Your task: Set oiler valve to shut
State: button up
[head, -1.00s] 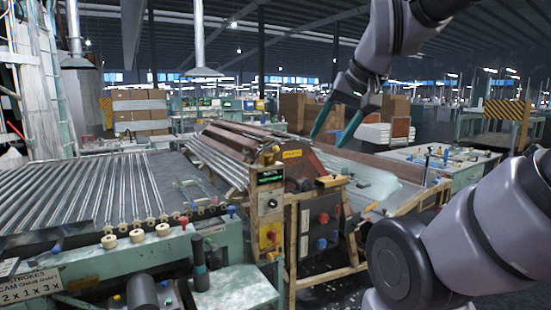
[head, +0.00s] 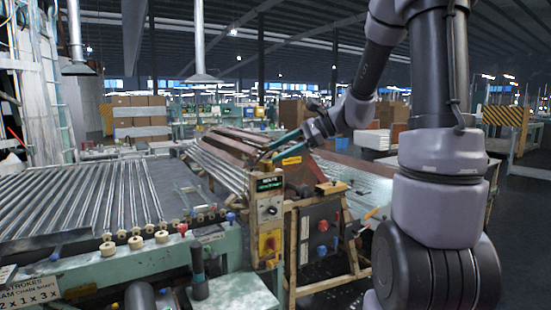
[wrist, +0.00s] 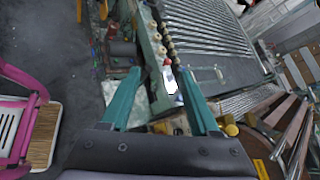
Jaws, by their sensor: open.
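My gripper (head: 268,156) is open and empty, its two teal fingers spread above the top of the control post in the head view. In the wrist view the open fingers (wrist: 160,72) point down over the machine's edge. I cannot tell for sure which fitting is the oiler valve. A red knob (head: 183,229) and a blue knob (head: 230,217) stand along the green machine's front rail. A red knob (wrist: 167,62) also shows between the fingertips in the wrist view, well below them. The handle positions are too small to read.
The control post (head: 269,210) with dials and a yellow switch plate stands in front of the machine. A dark panel (head: 318,235) with red and blue knobs is right of it. Metal rollers (head: 85,195) fill the left. A pink-framed object (wrist: 15,115) shows in the wrist view.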

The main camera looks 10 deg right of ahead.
jog(key=w+d+f+m+t+y, duration=0.1)
jog(key=w+d+f+m+t, duration=0.3)
jog(key=w+d+m, duration=0.3)
jog(key=w+d+f+m+t, duration=0.3)
jog(key=w+d+m+t, duration=0.2)
jog(key=w, duration=0.4)
jog(key=x, duration=1.1)
jog(key=shift+s+a+f, duration=0.15)
jog(key=shift+a, duration=0.05)
grip_shut()
